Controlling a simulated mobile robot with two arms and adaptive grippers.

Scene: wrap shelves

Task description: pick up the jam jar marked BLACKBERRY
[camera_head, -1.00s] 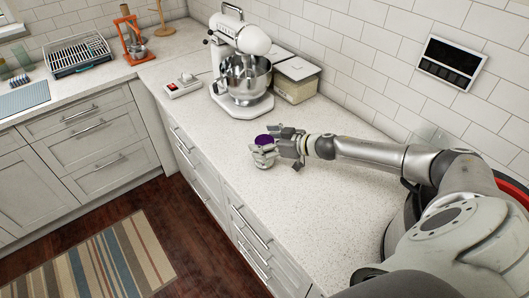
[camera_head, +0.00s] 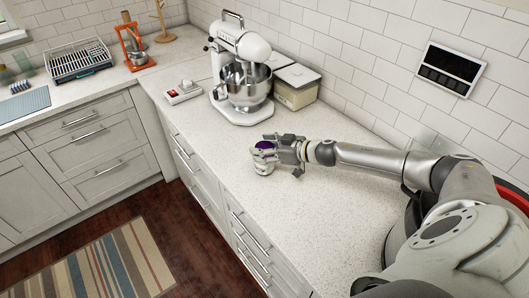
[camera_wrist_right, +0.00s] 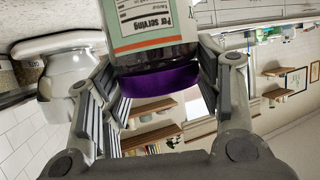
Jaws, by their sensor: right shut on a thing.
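A jam jar with a purple lid (camera_head: 265,145) is at the worktop's front part in the head view. My right gripper (camera_head: 274,149) is shut around it from the right, its fingers hiding much of the glass. In the right wrist view the jar's purple lid (camera_wrist_right: 160,84) and pale label (camera_wrist_right: 150,22) show between the two fingers (camera_wrist_right: 165,88). The label side in sight reads "Per serving"; the flavour name is not visible. I cannot tell whether the jar touches the worktop. My left gripper is not in view.
A white stand mixer (camera_head: 240,58) and a lidded box (camera_head: 296,92) stand behind the jar. A small white device with a red switch (camera_head: 184,92) is left of the mixer. The worktop (camera_head: 325,215) in front of my right arm is clear.

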